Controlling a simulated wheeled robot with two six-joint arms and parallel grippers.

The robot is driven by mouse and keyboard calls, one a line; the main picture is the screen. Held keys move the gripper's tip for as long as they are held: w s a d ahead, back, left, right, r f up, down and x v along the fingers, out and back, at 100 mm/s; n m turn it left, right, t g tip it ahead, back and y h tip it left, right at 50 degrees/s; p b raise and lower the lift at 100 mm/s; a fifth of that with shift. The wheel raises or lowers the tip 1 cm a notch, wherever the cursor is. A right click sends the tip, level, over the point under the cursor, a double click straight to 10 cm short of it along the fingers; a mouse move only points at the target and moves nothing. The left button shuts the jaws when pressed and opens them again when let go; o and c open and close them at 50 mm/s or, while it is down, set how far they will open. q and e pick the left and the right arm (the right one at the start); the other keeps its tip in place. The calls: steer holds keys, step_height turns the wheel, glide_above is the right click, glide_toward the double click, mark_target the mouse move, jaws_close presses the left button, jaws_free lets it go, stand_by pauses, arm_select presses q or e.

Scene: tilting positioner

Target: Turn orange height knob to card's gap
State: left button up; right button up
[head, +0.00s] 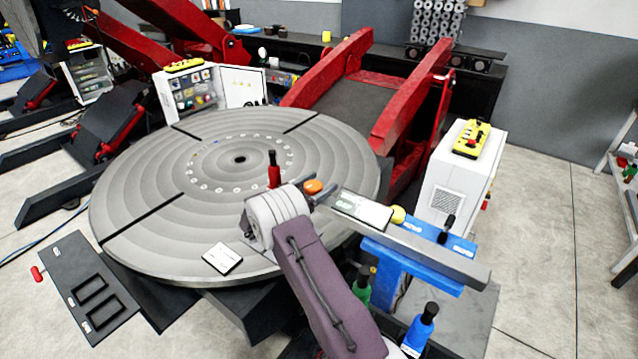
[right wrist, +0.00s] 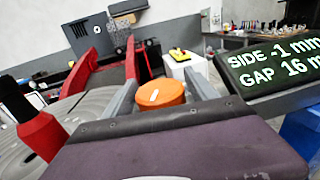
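The orange height knob (head: 313,186) sits near the left end of a grey bar over the round table's edge. In the right wrist view the knob (right wrist: 161,94) shows a white mark on top. My right gripper (head: 314,194) has one finger on each side of the knob; I cannot tell whether they press on it. The display (head: 360,209) beside it reads, in the right wrist view (right wrist: 270,66), SIDE -1 mm and GAP 16, with the unit cut off. A white card (head: 222,258) lies on the round table; its text is too small to read. My left gripper is not in view.
A red-handled tool (head: 273,170) stands close behind my right gripper. A yellow knob (head: 397,214) is right of the display. Green (head: 361,285) and blue (head: 420,328) black-topped handles stand near my right forearm. The grey round table (head: 150,200) is mostly bare.

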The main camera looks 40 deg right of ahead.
steer(key=shift+d, duration=0.1)
steer(key=c, duration=1)
steer(key=shift+c, duration=0.4)
steer(key=shift+s+f+m+g+b, duration=0.15)
steer(key=shift+m+g+b, duration=0.35)
steer(key=shift+g+b, duration=0.3)
steer(key=shift+m+g, duration=0.3)
steer(key=shift+g, duration=0.1)
steer(key=o, duration=1.4)
steer(key=shift+c, duration=0.2)
